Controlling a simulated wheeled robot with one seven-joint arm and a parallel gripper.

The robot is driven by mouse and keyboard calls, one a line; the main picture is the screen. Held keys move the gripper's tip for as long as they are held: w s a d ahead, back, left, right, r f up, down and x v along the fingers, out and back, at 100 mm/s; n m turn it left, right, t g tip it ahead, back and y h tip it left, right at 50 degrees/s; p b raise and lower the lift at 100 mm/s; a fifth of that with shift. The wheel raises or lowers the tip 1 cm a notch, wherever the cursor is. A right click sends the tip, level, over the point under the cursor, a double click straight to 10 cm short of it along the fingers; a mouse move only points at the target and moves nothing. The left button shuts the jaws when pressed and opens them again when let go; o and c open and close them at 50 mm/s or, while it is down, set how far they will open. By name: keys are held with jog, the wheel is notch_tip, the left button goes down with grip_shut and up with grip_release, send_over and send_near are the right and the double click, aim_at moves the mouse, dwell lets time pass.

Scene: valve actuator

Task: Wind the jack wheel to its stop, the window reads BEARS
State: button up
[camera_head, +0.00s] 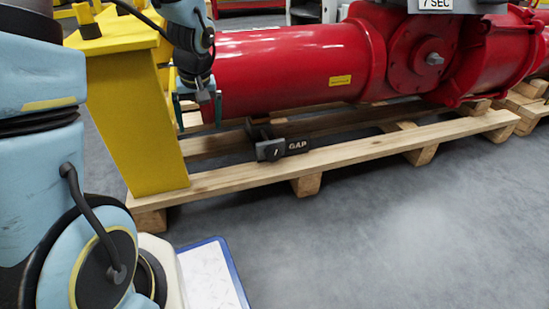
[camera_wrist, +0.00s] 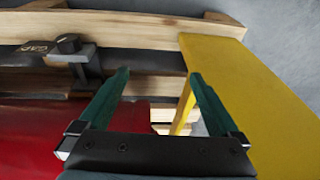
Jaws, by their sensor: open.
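A small black jack fitting (camera_head: 271,151) sits low on the pallet beneath the red cylinder, with a white mark on its face. A dark plate beside it (camera_head: 298,145) reads GAP. In the wrist view the fitting (camera_wrist: 70,45) and the plate (camera_wrist: 38,47) are at the upper left, the lettering upside down. I cannot clearly make out a separate wheel. My gripper (camera_head: 198,110) points down near the left end of the cylinder, left of and above the fitting. Its green fingers (camera_wrist: 160,76) are wide apart with nothing between them, clear of the fitting.
The red actuator cylinder (camera_head: 290,65) lies above the wooden pallet (camera_head: 360,152). A yellow stand (camera_head: 128,110) rises close to the left of my gripper and shows at the right of the wrist view (camera_wrist: 262,100). Grey floor (camera_head: 400,230) in front is clear.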

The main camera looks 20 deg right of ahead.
jog(key=d+f, duration=0.4)
jog(key=d, duration=0.7)
jog(key=t, duration=0.2)
send_near(276, 149)
jog(key=b+x, duration=0.4)
jog(key=x, duration=0.7)
jog(key=shift+a+b, duration=0.1)
jog(key=shift+b, duration=0.3)
jog(key=shift+c, duration=0.3)
jog(key=c, duration=1.3)
